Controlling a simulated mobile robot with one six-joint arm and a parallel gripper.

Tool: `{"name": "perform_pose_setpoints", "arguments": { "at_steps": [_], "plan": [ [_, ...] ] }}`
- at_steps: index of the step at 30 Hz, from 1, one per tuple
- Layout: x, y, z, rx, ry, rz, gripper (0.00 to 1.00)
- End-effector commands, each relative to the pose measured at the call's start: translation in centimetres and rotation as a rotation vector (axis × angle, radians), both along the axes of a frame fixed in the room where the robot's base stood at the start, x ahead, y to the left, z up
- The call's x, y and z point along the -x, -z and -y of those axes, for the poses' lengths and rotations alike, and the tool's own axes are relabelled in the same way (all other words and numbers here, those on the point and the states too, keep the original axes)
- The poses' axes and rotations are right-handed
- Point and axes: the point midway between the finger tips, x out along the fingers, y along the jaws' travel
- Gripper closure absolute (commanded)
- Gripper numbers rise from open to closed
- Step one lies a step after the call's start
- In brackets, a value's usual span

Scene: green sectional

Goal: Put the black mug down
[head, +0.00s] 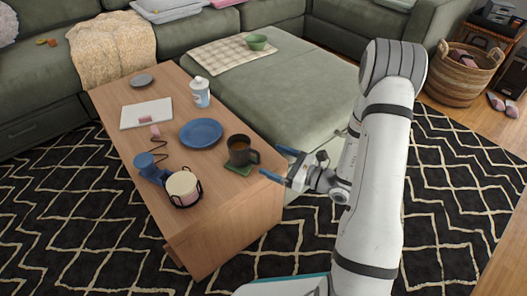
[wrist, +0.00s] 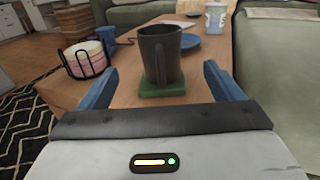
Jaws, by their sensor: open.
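The black mug (head: 240,150) stands upright on a green coaster (head: 240,169) near the right edge of the wooden coffee table. Brown liquid shows inside it in the head view. In the wrist view the mug (wrist: 160,54) is ahead, its handle facing me, on the green coaster (wrist: 162,88). My gripper (head: 274,165) is open, just right of the mug and apart from it. Its blue fingers show to either side of the mug in the wrist view, with nothing between their tips.
A blue plate (head: 201,133), a coaster holder with round pink-white coasters (head: 182,184), a blue object with a coiled cord (head: 147,166), a white cup (head: 200,92), a notebook (head: 146,113) and a small grey dish (head: 141,80) occupy the table (head: 205,217). The green sectional (head: 285,90) borders it.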

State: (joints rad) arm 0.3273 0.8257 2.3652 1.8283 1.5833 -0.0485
Motion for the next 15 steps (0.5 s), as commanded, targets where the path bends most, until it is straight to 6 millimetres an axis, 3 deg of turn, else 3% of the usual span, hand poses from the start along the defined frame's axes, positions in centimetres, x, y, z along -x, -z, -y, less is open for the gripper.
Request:
{"name": "perform_pose_setpoints", "arguments": {
  "at_steps": [7,11,15],
  "plan": [
    [1.2,-0.4,1.1,0.009,-0.023,0.008,0.14],
    [2.8,-2.5,-0.8,0.070,-0.163,0.053,0.14],
    [6.9,-5.7,-3.8,0.224,-0.439,0.149,0.14]
  ]
}}
